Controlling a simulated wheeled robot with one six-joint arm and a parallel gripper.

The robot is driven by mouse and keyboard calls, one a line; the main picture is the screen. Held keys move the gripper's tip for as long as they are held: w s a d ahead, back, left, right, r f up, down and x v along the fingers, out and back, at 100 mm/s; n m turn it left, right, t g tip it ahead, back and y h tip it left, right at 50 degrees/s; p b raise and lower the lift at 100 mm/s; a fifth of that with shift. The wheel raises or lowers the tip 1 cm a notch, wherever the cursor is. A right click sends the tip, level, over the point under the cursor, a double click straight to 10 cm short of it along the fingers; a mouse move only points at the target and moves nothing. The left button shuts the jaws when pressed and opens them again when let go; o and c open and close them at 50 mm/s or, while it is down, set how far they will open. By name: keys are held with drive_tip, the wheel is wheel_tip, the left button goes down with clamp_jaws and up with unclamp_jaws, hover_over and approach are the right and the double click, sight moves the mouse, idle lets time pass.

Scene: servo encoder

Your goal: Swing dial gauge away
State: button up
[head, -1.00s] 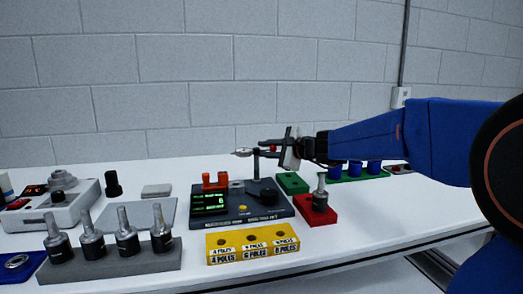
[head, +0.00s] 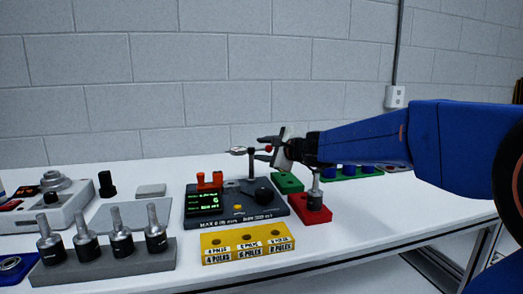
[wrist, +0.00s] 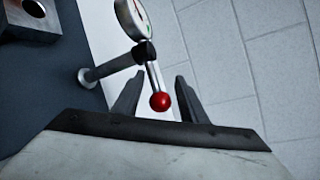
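The dial gauge (head: 238,150) sits on top of a dark post (head: 251,165) at the back of the dark test fixture (head: 228,217). Its round face (wrist: 133,17) shows at the top of the wrist view. A short metal lever with a red ball knob (wrist: 160,101) extends from the post top towards my gripper. My gripper (wrist: 160,76) is open, with one finger on each side of the lever and knob. Gaps show on both sides, so the fingers do not appear to touch it. In the head view my gripper (head: 261,149) is level with the gauge.
A red block (head: 311,209) holding an encoder and a green block (head: 288,183) stand right of the fixture. A yellow poles block (head: 247,244) is in front. A grey rack (head: 105,262) with several encoders is at left. Free table lies at right.

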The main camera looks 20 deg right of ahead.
sight(271, 149)
drive_tip(key=shift+v, duration=3.75)
drive_tip(key=shift+c, duration=0.6)
